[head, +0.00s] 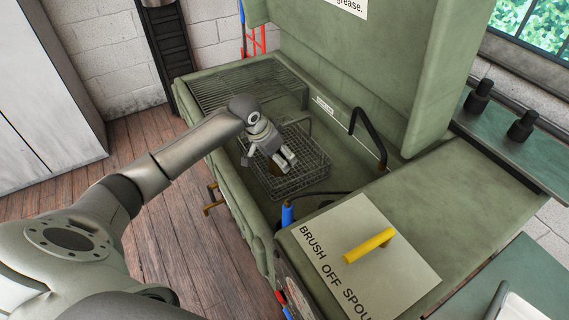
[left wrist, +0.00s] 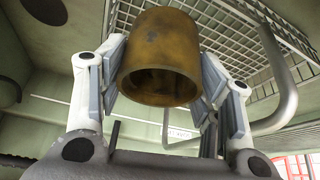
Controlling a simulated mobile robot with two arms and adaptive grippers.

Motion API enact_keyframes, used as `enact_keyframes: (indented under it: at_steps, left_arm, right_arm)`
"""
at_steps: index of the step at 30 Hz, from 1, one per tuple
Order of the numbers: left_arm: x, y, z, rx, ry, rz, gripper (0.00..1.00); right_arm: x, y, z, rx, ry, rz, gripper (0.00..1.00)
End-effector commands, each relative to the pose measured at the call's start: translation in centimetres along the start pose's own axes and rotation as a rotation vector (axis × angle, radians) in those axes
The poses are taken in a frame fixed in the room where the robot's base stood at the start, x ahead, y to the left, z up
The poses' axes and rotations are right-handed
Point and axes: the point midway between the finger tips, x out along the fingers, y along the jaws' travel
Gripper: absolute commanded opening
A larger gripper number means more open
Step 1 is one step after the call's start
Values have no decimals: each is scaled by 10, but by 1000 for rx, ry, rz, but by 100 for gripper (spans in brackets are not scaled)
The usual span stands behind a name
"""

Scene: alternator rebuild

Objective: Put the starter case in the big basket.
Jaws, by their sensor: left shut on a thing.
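My left gripper (head: 284,161) reaches down over the big wire basket (head: 305,190) in the green wash tub. In the left wrist view its fingers are shut on the starter case (left wrist: 160,60), a rusty brown hollow cylinder with its open end towards the camera. A small brown patch of the case shows beside the fingers in the head view (head: 274,168). The wire basket also shows behind the case in the left wrist view (left wrist: 235,45). I cannot tell whether the case touches the basket. My right gripper is not in view.
A wire rack (head: 225,88) lies at the tub's far left end. A black curved pipe (head: 368,135) rises beside the basket. A blue-handled brush (head: 287,215) is at the tub's near edge.

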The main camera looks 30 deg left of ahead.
Motion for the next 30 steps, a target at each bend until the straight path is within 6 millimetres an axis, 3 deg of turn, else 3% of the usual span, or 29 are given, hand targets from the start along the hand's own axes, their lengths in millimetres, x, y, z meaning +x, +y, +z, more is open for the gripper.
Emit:
enact_keyframes:
  at_steps: [4,13,18,30]
  left_arm:
    - [17,-1,-8,-2,7,-1,10]
    - [35,-2,-13,0,7,-1,10]
    - [55,-2,-2,0,4,-2,10]
    - [62,-2,1,1,7,-2,10]
  right_arm:
    - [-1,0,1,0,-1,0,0]
    - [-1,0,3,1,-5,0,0]
    - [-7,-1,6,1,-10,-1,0]
    - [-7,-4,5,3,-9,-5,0]
